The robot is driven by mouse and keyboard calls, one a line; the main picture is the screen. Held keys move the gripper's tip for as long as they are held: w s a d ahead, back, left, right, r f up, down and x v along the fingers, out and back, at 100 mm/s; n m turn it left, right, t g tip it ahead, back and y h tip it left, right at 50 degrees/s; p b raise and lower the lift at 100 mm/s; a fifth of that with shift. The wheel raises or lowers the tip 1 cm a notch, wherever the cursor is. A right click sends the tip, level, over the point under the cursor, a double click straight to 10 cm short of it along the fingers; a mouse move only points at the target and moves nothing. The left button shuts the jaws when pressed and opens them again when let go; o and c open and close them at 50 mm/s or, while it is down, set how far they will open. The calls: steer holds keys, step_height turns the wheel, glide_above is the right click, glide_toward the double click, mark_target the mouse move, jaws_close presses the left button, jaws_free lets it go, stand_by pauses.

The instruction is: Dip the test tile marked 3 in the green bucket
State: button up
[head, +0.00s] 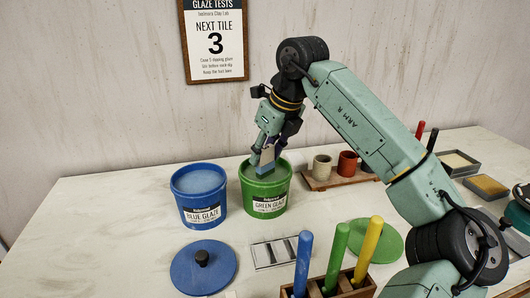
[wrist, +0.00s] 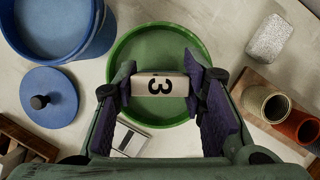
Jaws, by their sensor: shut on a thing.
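My gripper (head: 268,150) is shut on a pale test tile (head: 267,157). In the wrist view the tile (wrist: 160,86) shows a black 3 and sits between the two fingers (wrist: 163,88). In the head view its lower end looks blue. The tile is over the mouth of the green bucket (head: 265,197), which is labelled Green Glaze. Its lower end is near the rim level; whether it touches the glaze I cannot tell. In the wrist view the green bucket (wrist: 118,62) holds dull green glaze around the tile.
A blue bucket (head: 199,196) stands just left of the green one. A blue lid (head: 190,272), a green lid (head: 375,240) and a metal rack (head: 264,255) lie in front. A wooden holder (head: 315,287) has coloured handles. Cups (head: 322,167) stand on a board right; a wall sign shows 3.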

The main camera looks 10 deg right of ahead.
steer(key=shift+r+p, duration=1.45)
steer(key=shift+r, duration=0.85)
steer(key=shift+r+p, duration=1.15)
steer(key=shift+r, duration=0.4)
steer(key=shift+f, duration=0.1)
steer(key=shift+a, duration=0.1)
